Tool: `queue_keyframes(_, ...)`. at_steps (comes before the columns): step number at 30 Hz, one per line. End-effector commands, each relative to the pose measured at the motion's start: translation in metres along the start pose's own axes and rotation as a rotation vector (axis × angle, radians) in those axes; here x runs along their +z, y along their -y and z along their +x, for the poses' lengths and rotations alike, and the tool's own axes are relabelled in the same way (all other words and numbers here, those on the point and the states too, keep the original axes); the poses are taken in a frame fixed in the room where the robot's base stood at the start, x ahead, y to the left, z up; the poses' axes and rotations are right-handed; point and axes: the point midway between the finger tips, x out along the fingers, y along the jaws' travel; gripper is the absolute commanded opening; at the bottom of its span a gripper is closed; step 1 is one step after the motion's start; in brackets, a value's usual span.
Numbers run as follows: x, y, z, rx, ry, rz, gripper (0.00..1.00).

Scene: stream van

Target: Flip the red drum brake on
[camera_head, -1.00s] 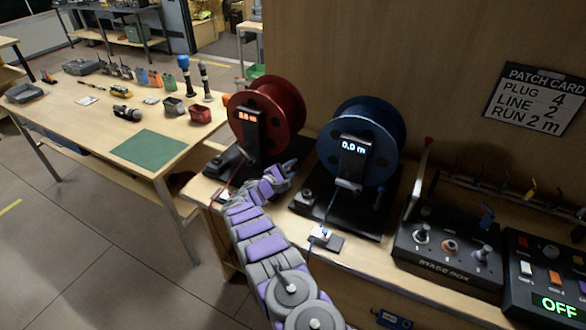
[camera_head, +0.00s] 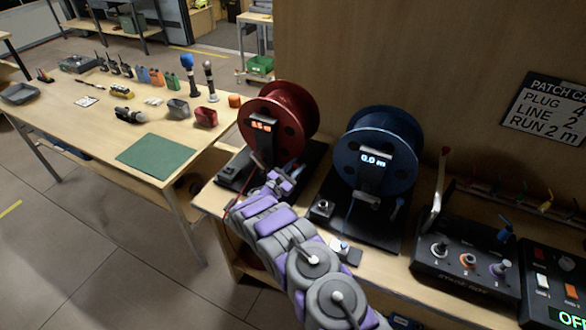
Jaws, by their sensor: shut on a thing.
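The red drum (camera_head: 290,112) stands on a black base at the left end of the wooden bench. Its small display (camera_head: 261,128) glows with orange digits that are hard to read. The blue drum (camera_head: 375,150) stands to its right, with a display (camera_head: 374,161) showing 0.0 m. My gripper (camera_head: 285,178) is at the front right of the red drum's base, low beside the drum. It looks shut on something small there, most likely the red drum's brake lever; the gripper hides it.
A stage box (camera_head: 468,262) with several plugs and an OFF display unit (camera_head: 555,290) stand at the right. A patch card (camera_head: 548,108) hangs on the panel. A table with a green mat (camera_head: 155,156), cups and microphones is at the left, across a gap of open floor.

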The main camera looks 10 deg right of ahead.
Motion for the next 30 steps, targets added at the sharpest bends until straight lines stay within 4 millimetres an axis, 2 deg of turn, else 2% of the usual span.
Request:
queue_keyframes(9, -0.0001, -0.002, -0.0002, 0.027, 0.019, -0.11, 0.0)
queue_keyframes(24, 0.0006, -0.0031, -0.0012, 0.031, 0.024, -0.13, 0.0)
queue_keyframes(25, 0.0005, -0.003, -0.0012, 0.031, 0.024, -0.13, 0.3)
queue_keyframes(30, 0.0004, -0.0031, -0.0013, 0.032, 0.024, -0.13, 0.46)
